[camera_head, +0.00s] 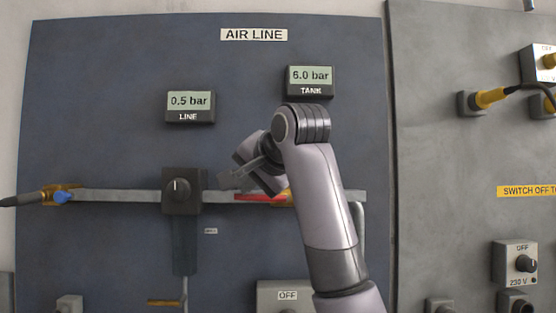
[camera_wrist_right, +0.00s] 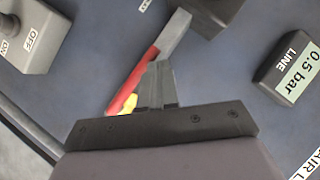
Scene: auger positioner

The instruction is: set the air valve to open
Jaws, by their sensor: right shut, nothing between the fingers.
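The air valve's red handle (camera_head: 262,198) lies along the grey pipe in the head view, pointing left, with its yellow body partly hidden behind my right arm. In the right wrist view the red handle (camera_wrist_right: 138,82) lies in line with the pipe, and a bit of yellow valve body (camera_wrist_right: 127,104) shows beside my fingers. My right gripper (camera_head: 230,181) is shut and empty, just above and left of the handle; its closed fingers (camera_wrist_right: 158,75) show beside the handle. I cannot tell whether they touch it. My left gripper is out of view.
The LINE display (camera_head: 190,106) reads 0.5 bar and the TANK display (camera_head: 310,81) reads 6.0 bar. A black knob box (camera_head: 182,190) sits on the pipe (camera_head: 120,196) left of my gripper. A grey OFF box (camera_head: 270,298) is below. Bare blue panel lies between the displays.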

